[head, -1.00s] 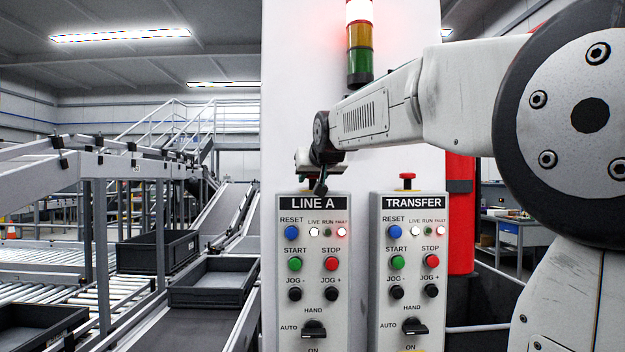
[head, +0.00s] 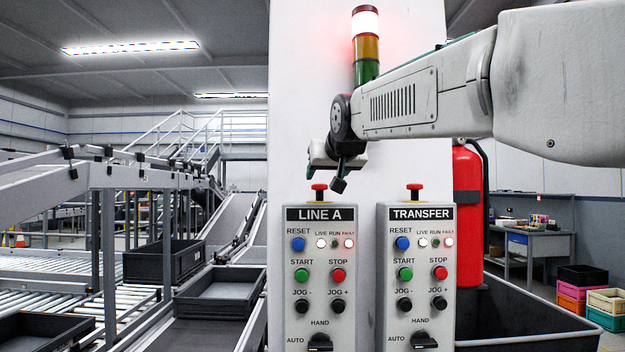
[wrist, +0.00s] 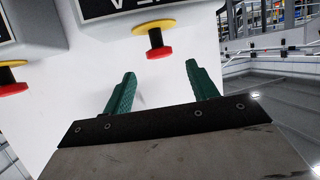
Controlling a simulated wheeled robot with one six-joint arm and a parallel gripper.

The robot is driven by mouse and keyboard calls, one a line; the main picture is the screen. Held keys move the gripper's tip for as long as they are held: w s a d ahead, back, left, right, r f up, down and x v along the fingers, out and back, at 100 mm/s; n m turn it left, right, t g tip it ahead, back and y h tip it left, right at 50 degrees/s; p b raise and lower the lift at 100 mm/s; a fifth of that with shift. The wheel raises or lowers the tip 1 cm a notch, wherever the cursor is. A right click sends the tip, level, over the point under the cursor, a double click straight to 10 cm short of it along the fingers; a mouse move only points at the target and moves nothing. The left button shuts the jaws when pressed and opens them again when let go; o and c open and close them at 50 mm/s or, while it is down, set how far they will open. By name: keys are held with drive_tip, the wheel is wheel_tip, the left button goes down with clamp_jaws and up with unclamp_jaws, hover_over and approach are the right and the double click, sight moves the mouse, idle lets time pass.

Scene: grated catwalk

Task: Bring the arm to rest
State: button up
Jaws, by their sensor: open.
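My gripper (head: 338,182) is in the air just above the LINE A panel (head: 317,260) in the head view. In the wrist view its two green fingers (wrist: 160,85) are apart with nothing between them. The red mushroom button (head: 319,188) on top of the LINE A panel is just below the gripper in the head view. It also shows in the wrist view (wrist: 158,42), beyond the fingertips. My arm reaches in from the right, with its forearm (head: 395,105) in front of the white column.
The TRANSFER panel (head: 416,270) with its own red top button (head: 415,188) stands to the right. A red cylinder (head: 468,215) stands behind the arm. Conveyors with black trays (head: 222,297) fill the left.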

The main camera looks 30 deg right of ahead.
drive_tip(key=shift+s, duration=0.1)
idle(0.4)
drive_tip(key=s+a+f+n+g+y, duration=0.1)
drive_tip(key=s+a+f+g, duration=0.2)
drive_tip(key=s+f, duration=0.7)
drive_tip(key=s+a+f+n+g+y, duration=0.1)
drive_tip(key=s+a+f+g, duration=0.3)
drive_tip(key=s+a+f, duration=0.4)
drive_tip(key=s+a+f+n+g+y, duration=0.2)
drive_tip(key=s+a+f+g, duration=0.2)
drive_tip(key=s+f, duration=0.8)
wheel_tip(320, 180, down, 6)
drive_tip(key=shift+a+f+y, duration=0.25)
drive_tip(key=shift+a+y, duration=0.15)
drive_tip(key=shift+a, duration=0.8)
